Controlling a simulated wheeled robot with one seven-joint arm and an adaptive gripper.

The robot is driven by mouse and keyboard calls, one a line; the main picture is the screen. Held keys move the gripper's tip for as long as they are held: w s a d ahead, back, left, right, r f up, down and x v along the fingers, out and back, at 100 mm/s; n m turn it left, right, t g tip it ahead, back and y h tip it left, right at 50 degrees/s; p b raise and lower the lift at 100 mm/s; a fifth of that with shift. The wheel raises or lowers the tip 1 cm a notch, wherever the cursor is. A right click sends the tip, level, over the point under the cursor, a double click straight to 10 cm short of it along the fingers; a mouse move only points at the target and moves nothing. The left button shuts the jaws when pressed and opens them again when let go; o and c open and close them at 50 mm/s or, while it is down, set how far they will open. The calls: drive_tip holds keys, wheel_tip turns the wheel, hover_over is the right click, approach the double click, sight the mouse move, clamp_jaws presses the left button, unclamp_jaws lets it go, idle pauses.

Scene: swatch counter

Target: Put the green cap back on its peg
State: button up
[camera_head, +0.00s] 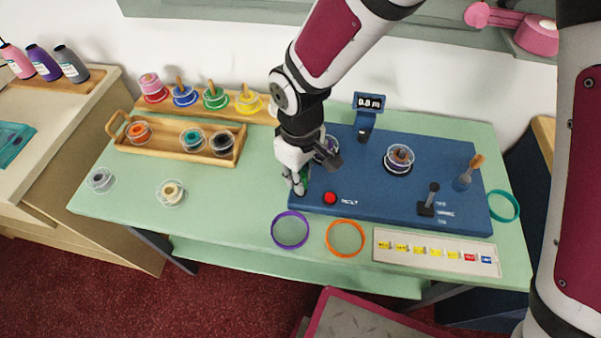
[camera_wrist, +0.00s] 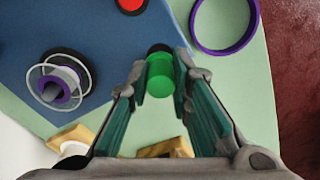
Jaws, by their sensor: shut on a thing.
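My gripper (camera_head: 298,185) is over the left edge of the blue panel (camera_head: 345,185), pointing down. In the wrist view its two fingers (camera_wrist: 160,80) are closed around the green cap (camera_wrist: 160,78), a short bright green cylinder. A small black round piece (camera_wrist: 159,48) shows just beyond the cap's far end, near the panel edge; I cannot tell whether the cap touches it. In the head view only a sliver of the green cap (camera_head: 304,173) shows beside the fingers. I cannot tell for certain which part is its peg.
A red button (camera_head: 330,198) is just right of my gripper. A purple spool (camera_wrist: 60,83) stands close by on the panel. Purple (camera_head: 290,229) and orange (camera_head: 345,238) rings lie in front. A wooden tray (camera_head: 170,146) holds spools at left. The green counter between is clear.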

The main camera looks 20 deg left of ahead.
drive_tip(key=shift+f+b, duration=0.55)
drive_tip(key=shift+f, duration=0.45)
drive_tip(key=o, duration=0.9)
drive_tip(key=shift+r, duration=0.15)
drive_tip(key=shift+r+p, duration=2.25)
drive_tip(key=shift+r, duration=1.2)
